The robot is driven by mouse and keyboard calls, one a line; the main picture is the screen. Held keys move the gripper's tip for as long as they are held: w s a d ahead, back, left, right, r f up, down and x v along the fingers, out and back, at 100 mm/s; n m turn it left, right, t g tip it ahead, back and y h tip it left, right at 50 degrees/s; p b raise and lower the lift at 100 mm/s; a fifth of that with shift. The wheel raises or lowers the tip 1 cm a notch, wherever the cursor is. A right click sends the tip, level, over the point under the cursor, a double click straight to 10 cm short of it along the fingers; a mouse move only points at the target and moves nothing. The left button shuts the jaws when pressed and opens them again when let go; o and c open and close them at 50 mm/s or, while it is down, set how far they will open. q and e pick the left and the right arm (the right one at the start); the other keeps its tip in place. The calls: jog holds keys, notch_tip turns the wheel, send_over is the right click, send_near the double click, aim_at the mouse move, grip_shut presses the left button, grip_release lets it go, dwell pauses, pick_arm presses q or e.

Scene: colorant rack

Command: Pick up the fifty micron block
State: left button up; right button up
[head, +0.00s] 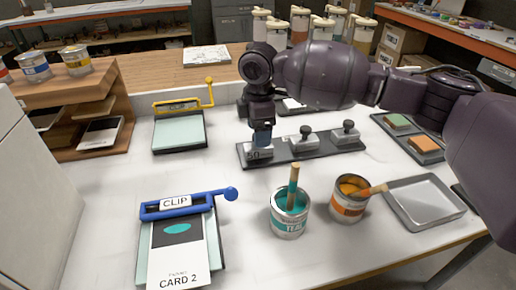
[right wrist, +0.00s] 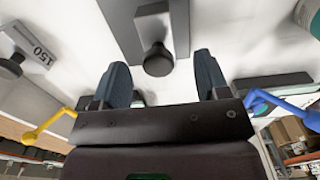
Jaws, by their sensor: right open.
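The fifty micron block (head: 257,154) is pale, marked "50", and sits at the left end of a dark rack (head: 285,158). My right gripper (head: 262,138) points down just above it and partly hides it. In the right wrist view my right gripper (right wrist: 160,68) has its two fingers spread. A block with a black knob (right wrist: 157,58) shows there, the knob in line with the gap between the fingers. I cannot tell whether the fingers touch it. My left gripper is not in view.
Two more knobbed blocks (head: 305,140) stand along the rack; one marked "150" (right wrist: 35,50) shows in the wrist view. A teal can (head: 288,222) with a stick, an orange can (head: 347,205) and a metal tray (head: 425,200) stand in front. A blue-clipped card board (head: 182,240) lies front left.

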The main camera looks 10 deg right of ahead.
notch_tip(320, 180, down, 4)
jog(key=shift+w+f+b, duration=0.1)
jog(key=shift+f+b, duration=0.15)
jog(key=shift+b, duration=0.2)
jog(key=shift+r, duration=0.1)
jog(key=shift+c, duration=0.6)
grip_shut()
